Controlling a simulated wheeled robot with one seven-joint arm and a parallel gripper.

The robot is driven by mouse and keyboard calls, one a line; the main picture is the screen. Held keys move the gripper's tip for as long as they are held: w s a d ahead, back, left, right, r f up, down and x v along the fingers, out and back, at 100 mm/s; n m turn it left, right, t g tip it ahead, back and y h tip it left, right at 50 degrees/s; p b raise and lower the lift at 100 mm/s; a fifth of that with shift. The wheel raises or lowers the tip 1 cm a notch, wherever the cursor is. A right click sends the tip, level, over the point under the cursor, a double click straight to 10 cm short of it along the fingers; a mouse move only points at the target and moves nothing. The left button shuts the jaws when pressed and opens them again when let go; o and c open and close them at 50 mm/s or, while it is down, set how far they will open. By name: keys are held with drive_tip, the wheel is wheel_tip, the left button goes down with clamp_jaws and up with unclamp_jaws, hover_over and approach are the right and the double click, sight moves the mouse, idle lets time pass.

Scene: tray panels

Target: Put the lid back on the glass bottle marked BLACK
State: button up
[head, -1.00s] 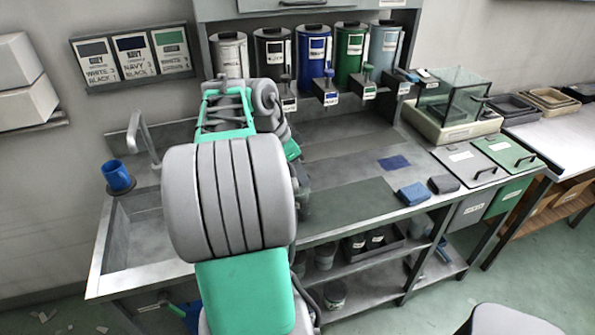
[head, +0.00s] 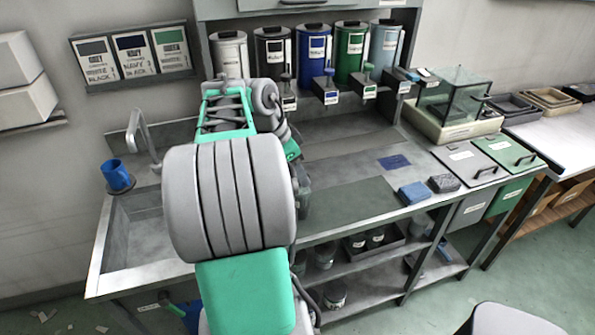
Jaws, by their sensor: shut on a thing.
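My arm fills the left middle of the head view, and my gripper is hidden behind it. A row of cylindrical containers stands at the back of the bench. The black one (head: 272,50) is second from the left, with a pale label too small to read. I cannot make out a loose lid, nor tell for sure which container is the glass bottle marked BLACK. A greyish, see-through vessel (head: 304,198) shows partly beside my arm, on or above the bench; most of it is hidden.
A sink (head: 140,235) with a blue cup (head: 117,175) by it is at the left. A blue sponge (head: 413,193) and a dark block (head: 444,183) lie near the front edge. A glass tank (head: 453,100) and lidded bins (head: 505,150) are at the right. The dark mat (head: 350,208) is clear.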

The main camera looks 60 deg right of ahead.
drive_tip(key=o, duration=1.4)
drive_tip(key=shift+o, duration=0.3)
drive_tip(key=o, duration=0.4)
drive_tip(key=shift+r, duration=0.1)
drive_tip(key=shift+r+p, duration=3.15)
drive_tip(key=shift+r, duration=0.35)
drive_tip(key=shift+f, duration=0.1)
